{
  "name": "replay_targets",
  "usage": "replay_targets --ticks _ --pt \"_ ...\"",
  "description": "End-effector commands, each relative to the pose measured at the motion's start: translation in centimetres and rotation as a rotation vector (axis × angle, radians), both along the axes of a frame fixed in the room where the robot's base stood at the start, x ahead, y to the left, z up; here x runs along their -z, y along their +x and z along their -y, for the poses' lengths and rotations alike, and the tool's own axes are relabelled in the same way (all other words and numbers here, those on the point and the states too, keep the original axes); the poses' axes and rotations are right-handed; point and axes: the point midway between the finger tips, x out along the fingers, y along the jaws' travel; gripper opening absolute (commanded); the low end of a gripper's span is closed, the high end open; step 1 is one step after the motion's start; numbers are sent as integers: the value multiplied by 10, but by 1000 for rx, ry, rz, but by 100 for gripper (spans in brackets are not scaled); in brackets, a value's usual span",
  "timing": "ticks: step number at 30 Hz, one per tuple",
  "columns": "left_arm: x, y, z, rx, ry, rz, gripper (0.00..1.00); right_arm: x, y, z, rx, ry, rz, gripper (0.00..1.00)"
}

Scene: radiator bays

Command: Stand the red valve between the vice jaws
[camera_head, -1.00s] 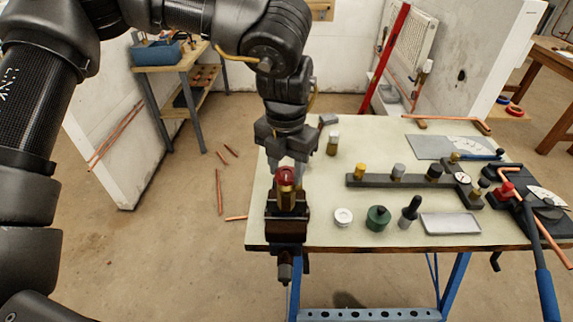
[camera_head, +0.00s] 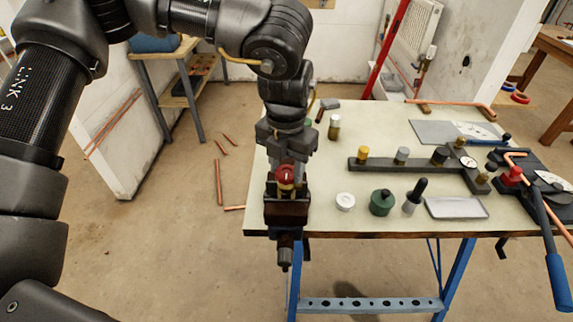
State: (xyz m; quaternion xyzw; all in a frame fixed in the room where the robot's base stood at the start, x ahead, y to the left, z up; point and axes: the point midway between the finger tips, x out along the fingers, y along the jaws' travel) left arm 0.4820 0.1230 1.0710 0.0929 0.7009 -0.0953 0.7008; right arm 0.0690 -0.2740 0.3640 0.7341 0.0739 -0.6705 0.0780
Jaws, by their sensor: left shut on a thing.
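The red valve (camera_head: 286,174) has a red cap over a brass body. It is at the vice (camera_head: 287,212), a dark block at the near left edge of the table. My left gripper (camera_head: 287,166) comes down from above and is shut on the valve's top. The valve looks upright, with its lower part at the vice jaws. I cannot tell whether it rests on the vice or is held just above, as the jaws hide its base. My right gripper is not in view.
The pale table (camera_head: 330,180) holds a dark manifold (camera_head: 400,167) with several capped fittings. A white round piece (camera_head: 345,201), a green container (camera_head: 382,203), a black-handled tool (camera_head: 414,197) and a grey tray (camera_head: 456,207) stand right of the vice. A blue-handled bender (camera_head: 557,280) overhangs the right edge.

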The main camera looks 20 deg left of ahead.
Motion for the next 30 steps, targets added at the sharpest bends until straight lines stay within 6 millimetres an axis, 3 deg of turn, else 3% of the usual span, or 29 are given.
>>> replay_targets --ticks 3,4,9,20,30 --pt "-1 0 0 0 -1 1 15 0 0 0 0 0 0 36" --pt "-1 0 0 0 -1 1 46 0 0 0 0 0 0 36" --pt "-1 0 0 0 0 1 68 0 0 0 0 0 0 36" --pt "-6 0 0 -1 0 1 68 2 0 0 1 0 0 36" --pt "-68 1 0 -2 -1 5 68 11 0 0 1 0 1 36"
